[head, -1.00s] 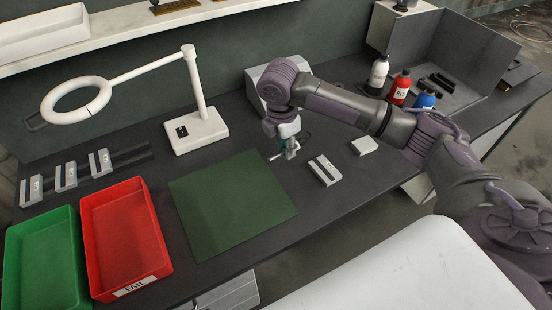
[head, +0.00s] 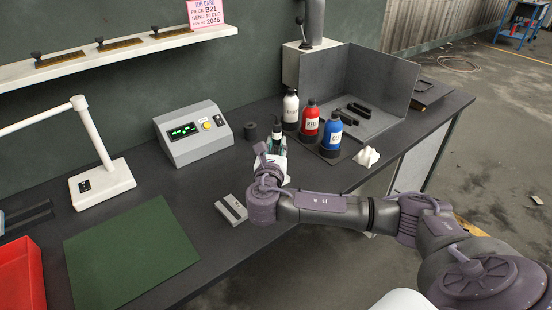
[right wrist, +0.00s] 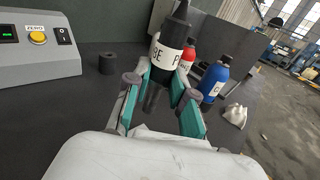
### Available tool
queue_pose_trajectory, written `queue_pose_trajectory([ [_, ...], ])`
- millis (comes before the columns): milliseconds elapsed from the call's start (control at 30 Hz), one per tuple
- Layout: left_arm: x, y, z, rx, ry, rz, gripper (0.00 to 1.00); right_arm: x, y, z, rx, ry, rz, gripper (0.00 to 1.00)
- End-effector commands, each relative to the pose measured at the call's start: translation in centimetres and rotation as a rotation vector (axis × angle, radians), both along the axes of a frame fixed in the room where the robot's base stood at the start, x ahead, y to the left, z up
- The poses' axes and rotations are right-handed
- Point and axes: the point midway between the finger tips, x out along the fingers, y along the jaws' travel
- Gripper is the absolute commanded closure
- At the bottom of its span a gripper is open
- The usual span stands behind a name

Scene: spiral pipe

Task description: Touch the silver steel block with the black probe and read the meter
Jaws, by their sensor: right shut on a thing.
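My right gripper (head: 268,165) is shut on the black probe (head: 277,133), which stands up out of its fingers. In the right wrist view the probe (right wrist: 172,55) has a white label, partly readable, and sits between the teal finger pads (right wrist: 160,105). Its lower tip is hard to make out. The silver steel block (head: 231,209), grey with a dark stripe, lies on the bench left of and nearer than the gripper, apart from it. The grey meter (head: 193,143) stands at the back with a lit green display, its digits too small to read. My left gripper is out of view.
A short black cylinder (head: 250,131) stands right of the meter. White, red (head: 309,123) and blue (head: 331,135) bottles stand right of my gripper, with a crumpled white thing (head: 367,157) beside them. The green mat (head: 130,255) is bare. A white lamp base (head: 102,184) stands left.

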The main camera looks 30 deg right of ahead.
Motion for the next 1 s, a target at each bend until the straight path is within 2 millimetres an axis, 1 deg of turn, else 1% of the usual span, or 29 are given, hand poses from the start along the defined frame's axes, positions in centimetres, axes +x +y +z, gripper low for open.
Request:
queue_pose_trajectory([
  [167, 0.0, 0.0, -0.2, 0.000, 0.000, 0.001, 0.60, 0.0, 0.1, 0.3, -0.013, -0.019, 0.006, 1.00],
  [367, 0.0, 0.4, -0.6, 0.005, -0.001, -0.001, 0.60, 0.0, 0.1, -0.6, -0.011, -0.017, 0.005, 1.00],
  [567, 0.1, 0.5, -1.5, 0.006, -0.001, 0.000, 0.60, 0.0, 0.1, -2.6, -0.012, -0.014, 0.004, 1.00],
  [800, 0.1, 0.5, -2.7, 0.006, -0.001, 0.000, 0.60, -0.1, 0.2, -5.4, -0.012, -0.014, 0.002, 1.00],
  [1000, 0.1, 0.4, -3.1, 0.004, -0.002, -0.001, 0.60, 0.0, 0.2, -6.5, -0.012, -0.016, 0.002, 1.00],
])
